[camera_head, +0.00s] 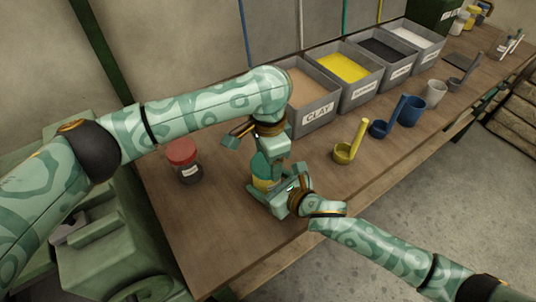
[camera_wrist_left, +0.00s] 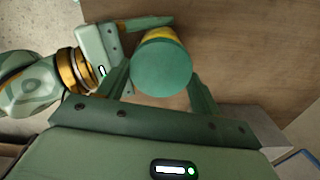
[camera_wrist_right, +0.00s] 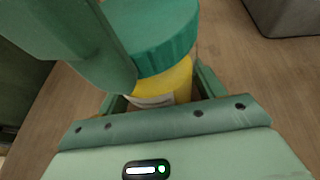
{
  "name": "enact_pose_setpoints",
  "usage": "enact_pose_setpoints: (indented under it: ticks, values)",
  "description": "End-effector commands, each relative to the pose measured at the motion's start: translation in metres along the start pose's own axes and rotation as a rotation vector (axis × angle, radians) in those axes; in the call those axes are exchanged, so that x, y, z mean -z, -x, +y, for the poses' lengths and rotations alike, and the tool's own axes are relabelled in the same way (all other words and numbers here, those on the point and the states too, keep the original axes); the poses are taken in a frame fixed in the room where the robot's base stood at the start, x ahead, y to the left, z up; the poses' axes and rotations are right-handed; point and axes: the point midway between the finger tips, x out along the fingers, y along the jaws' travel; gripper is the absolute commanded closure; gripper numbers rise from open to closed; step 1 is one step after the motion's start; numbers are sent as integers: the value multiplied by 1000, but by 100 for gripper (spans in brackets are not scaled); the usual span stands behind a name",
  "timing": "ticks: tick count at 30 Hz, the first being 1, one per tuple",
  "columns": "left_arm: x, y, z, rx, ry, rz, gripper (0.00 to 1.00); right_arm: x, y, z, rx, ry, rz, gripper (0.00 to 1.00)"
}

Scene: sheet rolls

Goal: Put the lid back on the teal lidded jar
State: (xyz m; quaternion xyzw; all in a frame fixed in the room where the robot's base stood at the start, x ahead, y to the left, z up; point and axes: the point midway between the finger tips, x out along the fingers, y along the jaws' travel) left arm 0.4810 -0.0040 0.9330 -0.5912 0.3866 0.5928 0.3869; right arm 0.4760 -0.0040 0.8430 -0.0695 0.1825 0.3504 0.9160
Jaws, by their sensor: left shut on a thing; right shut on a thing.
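The jar, with a yellow body (camera_wrist_right: 168,84) and a pale label, stands upright near the front of the workbench. Its teal lid (camera_wrist_left: 162,66) sits directly above the body, level as far as I can see. In the right wrist view the lid (camera_wrist_right: 160,38) meets the yellow with no clear gap, but I cannot tell whether it is fully seated. My left gripper (camera_head: 268,146) comes from above and is shut on the lid. My right gripper (camera_head: 276,186) is shut on the jar body from the front right. Both grippers partly hide the jar in the head view.
A red-lidded jar (camera_head: 183,160) stands to the left. A grey clay bin (camera_head: 313,114) is behind, with more bins along the wall. The bench front is clear.

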Motion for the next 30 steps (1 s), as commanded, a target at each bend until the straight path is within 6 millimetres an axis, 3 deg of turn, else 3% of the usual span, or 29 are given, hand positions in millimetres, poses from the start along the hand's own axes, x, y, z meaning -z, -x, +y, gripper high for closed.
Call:
enact_pose_setpoints:
  ticks: [5,30]
  values:
    - [0,1,1,1,-234,1,56,0,0,0,1,0,0,96]
    - [-7,-1,-1,6,-2929,-2,56,0,0,0,0,0,1,96]
